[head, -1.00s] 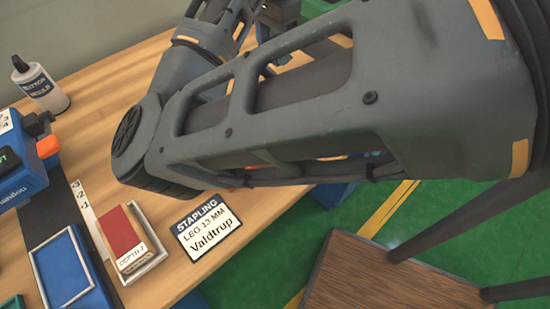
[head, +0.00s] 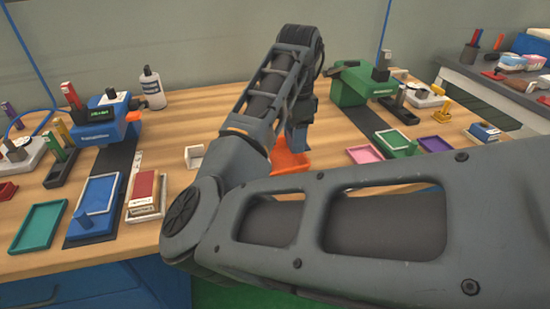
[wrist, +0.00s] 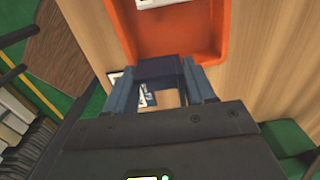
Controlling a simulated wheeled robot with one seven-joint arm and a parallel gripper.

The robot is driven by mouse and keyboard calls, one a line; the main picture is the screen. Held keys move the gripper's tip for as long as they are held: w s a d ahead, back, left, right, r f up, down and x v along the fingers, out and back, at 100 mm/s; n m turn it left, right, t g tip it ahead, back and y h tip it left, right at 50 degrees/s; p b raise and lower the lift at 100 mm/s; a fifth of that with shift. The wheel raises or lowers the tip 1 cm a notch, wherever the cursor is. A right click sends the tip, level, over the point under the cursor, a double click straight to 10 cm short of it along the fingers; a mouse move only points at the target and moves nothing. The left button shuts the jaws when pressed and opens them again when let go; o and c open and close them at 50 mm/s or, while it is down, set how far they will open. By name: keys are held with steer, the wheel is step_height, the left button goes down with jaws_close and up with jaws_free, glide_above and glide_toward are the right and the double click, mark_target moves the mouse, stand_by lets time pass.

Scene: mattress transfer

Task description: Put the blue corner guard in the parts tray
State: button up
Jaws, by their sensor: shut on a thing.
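My gripper (wrist: 160,90) is shut on the dark blue corner guard (wrist: 157,68), which shows between the fingertips in the wrist view. An orange tray (wrist: 222,30), which looks like the parts tray, lies just ahead of the fingertips. The guard overlaps the tray's near edge in the picture; I cannot tell whether they touch. In the head view the orange tray (head: 288,166) is on the wooden table, with my gripper (head: 297,140) at it, partly hidden by my arm. A white piece (wrist: 150,3) shows at the top of the wrist view.
A white corner-shaped piece (head: 194,156) stands left of the orange tray. A teal tray (head: 40,226), a blue tray (head: 97,205) and a red block (head: 145,186) lie further left. A green machine (head: 358,86) and pink tray (head: 364,154) are to the right.

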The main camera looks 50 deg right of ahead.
mark_target(276, 165)
steer(key=w+f, duration=0.1)
steer(key=w+a, duration=0.1)
steer(key=w+a+f, duration=0.1)
steer(key=w, duration=0.1)
steer(key=shift+f, duration=2.35)
steer(key=shift+f, duration=0.15)
steer(key=o, duration=1.1)
step_height(276, 165, up, 12)
steer(key=shift+r, duration=0.2)
